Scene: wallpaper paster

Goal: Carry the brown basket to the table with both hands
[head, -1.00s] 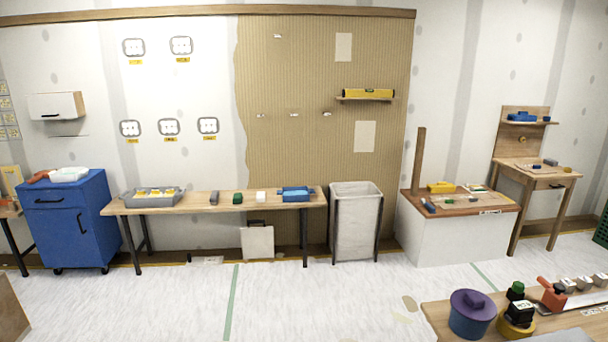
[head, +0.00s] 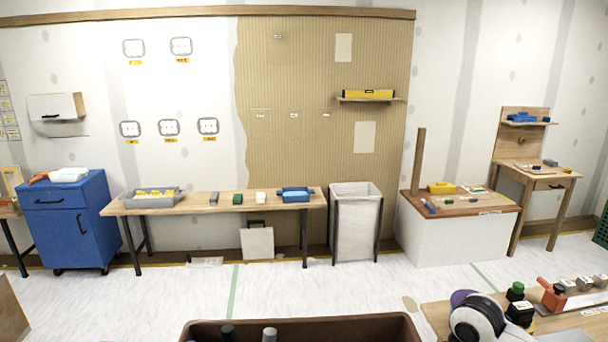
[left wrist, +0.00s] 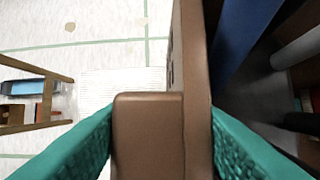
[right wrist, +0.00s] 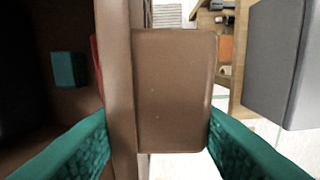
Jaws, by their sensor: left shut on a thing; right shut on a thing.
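The brown basket (head: 300,323) shows at the bottom edge of the head view, with only its upper rim and part of its inside visible. Grey and dark rod-like tops (head: 269,334) stick up in it. In the left wrist view, my left gripper (left wrist: 160,130) has its teal fingers shut on one end of the basket (left wrist: 148,135). In the right wrist view, my right gripper (right wrist: 160,130) is shut on the other end of the basket (right wrist: 175,90). A long wooden table (head: 225,202) stands along the wall. A nearer tabletop (head: 435,315) is at the lower right.
The nearer tabletop holds a purple-lidded pot (head: 462,297), a red-handled tool (head: 553,294) and small items. A blue cabinet (head: 65,220), a white bin (head: 355,225) and a white box bench (head: 455,235) line the wall. The floor (head: 150,300) between is clear.

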